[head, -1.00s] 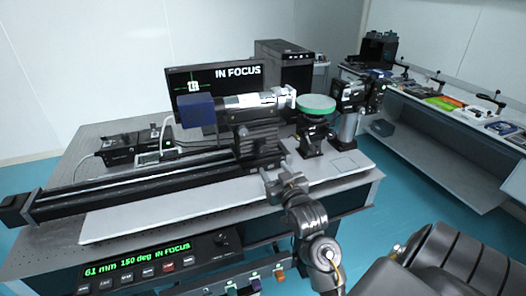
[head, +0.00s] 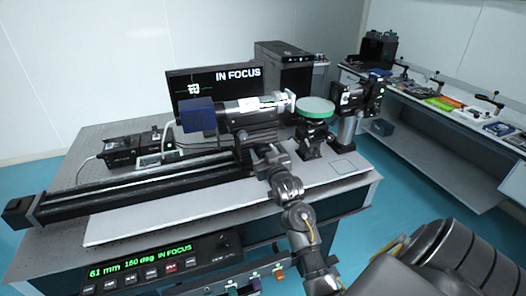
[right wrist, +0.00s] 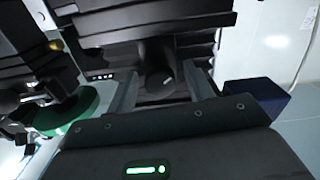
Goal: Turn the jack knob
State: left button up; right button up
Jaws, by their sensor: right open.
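The jack (head: 262,135) is a black stage under the camera and lens barrel (head: 237,112) on the long rail. Its dark knob (right wrist: 158,82), with a small pale mark, shows in the right wrist view. My right gripper (head: 268,158) is at the front of the jack and hides the knob in the head view. In the right wrist view its two fingers (right wrist: 160,94) are open, one on each side of the knob, with gaps visible. I cannot tell how deep the knob sits between them. My left gripper is not in view.
A green-rimmed round disc (head: 315,107) on a mount stands right of the lens. A monitor (head: 213,90) behind reads IN FOCUS. A control panel (head: 150,263) at the front reads 61 mm, 150 deg, IN FOCUS. The white board (head: 130,222) is bare in front of the rail.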

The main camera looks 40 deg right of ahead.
jog(key=shift+w, duration=0.1)
jog(key=c, duration=1)
jog(key=shift+o, duration=0.2)
jog(key=shift+r+m+p, duration=0.15)
jog(key=shift+m+p, duration=0.15)
jog(key=shift+p, duration=0.1)
jog(key=shift+m, duration=0.4)
jog(key=o, duration=1)
jog(key=shift+c, duration=0.2)
